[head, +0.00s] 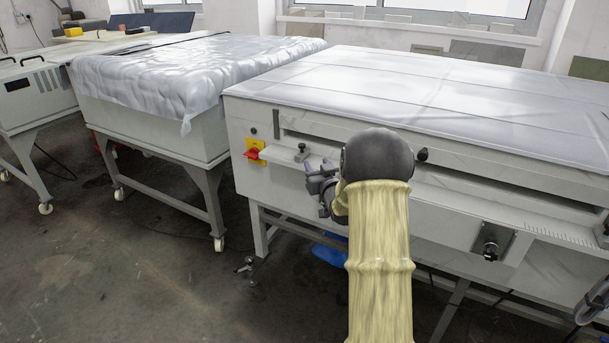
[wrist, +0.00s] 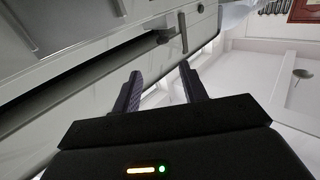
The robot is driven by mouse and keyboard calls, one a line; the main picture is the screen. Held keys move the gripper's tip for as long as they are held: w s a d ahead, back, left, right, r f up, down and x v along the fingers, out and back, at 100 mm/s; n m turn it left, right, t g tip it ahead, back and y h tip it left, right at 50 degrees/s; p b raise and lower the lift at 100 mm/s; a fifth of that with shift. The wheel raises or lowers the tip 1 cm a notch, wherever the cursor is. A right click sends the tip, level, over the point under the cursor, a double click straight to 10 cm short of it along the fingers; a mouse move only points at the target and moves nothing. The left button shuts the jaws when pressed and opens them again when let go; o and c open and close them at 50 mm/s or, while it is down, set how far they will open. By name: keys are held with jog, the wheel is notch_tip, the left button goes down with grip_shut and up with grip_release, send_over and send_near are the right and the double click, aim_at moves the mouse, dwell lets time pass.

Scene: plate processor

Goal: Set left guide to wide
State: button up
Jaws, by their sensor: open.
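The plate processor (head: 420,75) is a long light-grey machine with a recessed feed slot along its front. A small dark-knobbed guide (head: 302,152), the left one, sits on the ledge at the slot's left part. A second dark knob (head: 422,155) shows farther right, just past my wrist. My gripper (head: 316,165) is open and empty, in front of the machine, slightly right of and below the left guide. In the wrist view my gripper (wrist: 160,69) has its two dark fingers apart. A dark knob (wrist: 165,37) lies beyond the fingertips, apart from them; which knob it is I cannot tell.
A red rotary switch on a yellow plate (head: 255,152) is left of the left guide. A knob on a metal plate (head: 490,250) is on the lower right front. A sheet-covered table (head: 190,75) stands left. The floor at front left is mostly clear.

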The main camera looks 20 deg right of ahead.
jog(key=s+a+r+g+p, duration=0.4)
jog(key=s+a+p, duration=0.3)
jog(key=s, duration=0.1)
jog(key=shift+a+g, duration=0.3)
jog(key=w+d+f+t+b, duration=0.2)
jog(key=w+d+f+t, duration=0.2)
jog(key=w+d, duration=0.1)
jog(key=shift+d+t, duration=0.3)
jog(key=shift+d, duration=0.55)
